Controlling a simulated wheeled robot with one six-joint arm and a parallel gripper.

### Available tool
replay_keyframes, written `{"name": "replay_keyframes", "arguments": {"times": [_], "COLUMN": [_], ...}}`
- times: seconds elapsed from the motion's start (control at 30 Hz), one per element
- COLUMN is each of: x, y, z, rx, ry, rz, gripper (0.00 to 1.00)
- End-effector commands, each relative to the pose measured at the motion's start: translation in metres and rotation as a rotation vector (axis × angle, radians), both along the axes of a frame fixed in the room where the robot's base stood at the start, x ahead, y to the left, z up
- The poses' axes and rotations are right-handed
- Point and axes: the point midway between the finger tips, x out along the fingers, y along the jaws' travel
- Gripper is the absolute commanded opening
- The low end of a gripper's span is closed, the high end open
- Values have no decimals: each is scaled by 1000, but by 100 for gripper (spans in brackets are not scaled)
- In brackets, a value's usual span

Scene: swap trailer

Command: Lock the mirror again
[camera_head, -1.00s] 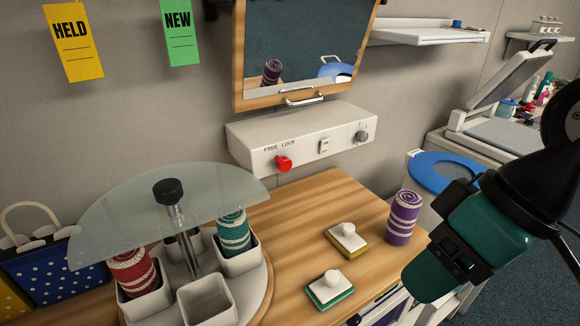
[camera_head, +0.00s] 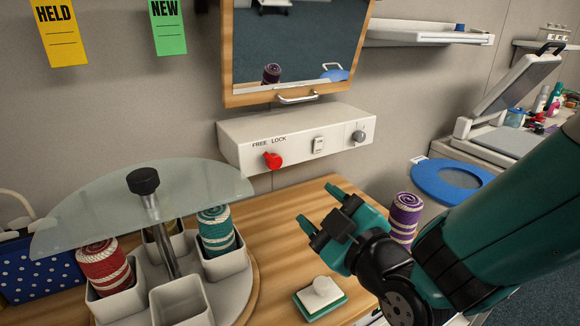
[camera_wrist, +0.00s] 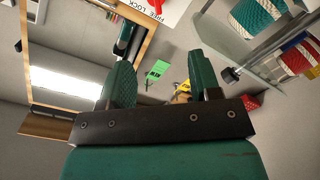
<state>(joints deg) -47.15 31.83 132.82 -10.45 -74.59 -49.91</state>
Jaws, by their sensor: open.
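The wood-framed mirror (camera_head: 300,40) hangs on the wall with a metal handle (camera_head: 297,97) at its bottom edge. Below it is a white control box (camera_head: 300,138) with a red knob (camera_head: 272,160) under the words FREE and LOCK. I cannot tell which word the knob points to. My gripper (camera_head: 319,207) is open and empty, in front of the box, below and right of the knob, apart from it. In the wrist view, the fingers (camera_wrist: 159,62) stand apart; the mirror frame (camera_wrist: 134,62) is at left and part of the box lettering shows at the top.
The box also has a white switch (camera_head: 318,145) and a grey knob (camera_head: 359,136). A green-based stamp-like block (camera_head: 320,297) and a purple roll (camera_head: 404,222) are near my arm. A blue-lidded bin (camera_head: 450,180) is right.

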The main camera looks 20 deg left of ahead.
Motion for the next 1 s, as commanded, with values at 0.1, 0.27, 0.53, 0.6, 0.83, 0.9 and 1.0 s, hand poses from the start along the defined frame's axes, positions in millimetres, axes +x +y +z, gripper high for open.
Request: {"name": "replay_keyframes", "arguments": {"times": [0.1, 0.27, 0.53, 0.6, 0.83, 0.9, 1.0], "x": [7, 21, 40, 45, 59, 64, 69], "y": [5, 17, 41, 47, 64, 69, 76], "z": [6, 8, 8, 8, 8, 8, 8], "rx": [-3, -4, -6, -6, -5, -6, -6], "ry": [-1, 1, 1, 0, 0, 1, 1], "rz": [-4, -10, -8, -7, -7, -7, -7], "gripper": [57, 57, 57, 57, 57, 57, 57]}}
